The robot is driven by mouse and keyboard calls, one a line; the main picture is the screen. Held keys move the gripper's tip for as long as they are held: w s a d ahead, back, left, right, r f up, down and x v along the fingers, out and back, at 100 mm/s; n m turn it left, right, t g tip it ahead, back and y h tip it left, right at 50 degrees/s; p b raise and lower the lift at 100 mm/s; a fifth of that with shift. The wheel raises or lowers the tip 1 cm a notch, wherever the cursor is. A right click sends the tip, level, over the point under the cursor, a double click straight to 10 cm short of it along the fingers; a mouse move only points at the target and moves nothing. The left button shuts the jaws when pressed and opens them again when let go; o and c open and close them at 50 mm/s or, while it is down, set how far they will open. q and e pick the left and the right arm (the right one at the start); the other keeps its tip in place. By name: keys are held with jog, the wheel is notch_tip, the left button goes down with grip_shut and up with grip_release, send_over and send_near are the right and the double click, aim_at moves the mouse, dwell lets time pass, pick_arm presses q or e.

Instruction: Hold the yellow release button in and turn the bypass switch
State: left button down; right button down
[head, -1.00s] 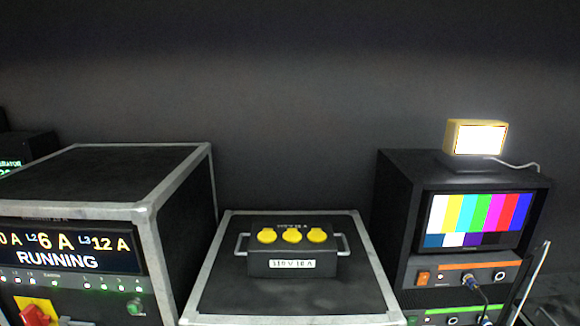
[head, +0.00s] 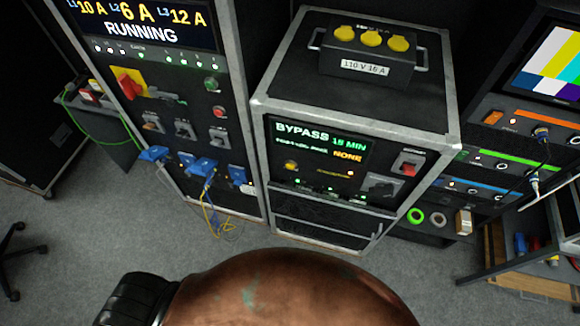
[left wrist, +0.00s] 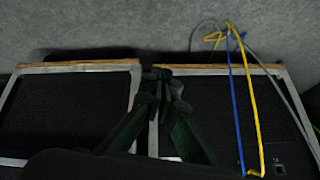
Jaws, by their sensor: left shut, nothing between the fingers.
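In the left wrist view my left gripper (left wrist: 164,78) is shut and empty, in front of dark silver-edged cases, apart from the button and switch. My right gripper shows in neither view.
A red rocker switch (head: 408,167) is above the grey switch. A socket box (head: 368,66) stands on the middle case. The left cabinet (head: 185,110) reads "RUNNING" and has blue plugs (head: 200,166) protruding. Grey floor (head: 90,235) is clear in front.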

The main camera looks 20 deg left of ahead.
pick_arm(q)
jog(key=w+d+r+m+t+h, duration=0.15)
jog(key=w+r+t, duration=0.25)
jog(key=w+r, duration=0.75)
jog(key=m+t+h, duration=0.4)
jog(key=m+h, duration=0.3)
send_near(290, 167)
notch_tip(290, 167, down, 13)
jog(key=s+a, duration=0.2)
jog(key=s+d+r+m+h, duration=0.2)
jog(key=d+r+m+h, duration=0.2)
jog(key=r, duration=0.7)
jog(key=shift+s+d+r+g+h, duration=0.2)
jog(key=shift+d+g+h, duration=0.3)
jog(key=shift+d, duration=0.6)
jog(key=shift+w+m, duration=0.1)
jog(key=shift+m, duration=0.15)
jog(key=w, duration=0.8)
jog(key=shift+w, duration=0.35)
jog(key=shift+w, duration=0.2)
jog(key=shift+w, duration=0.2)
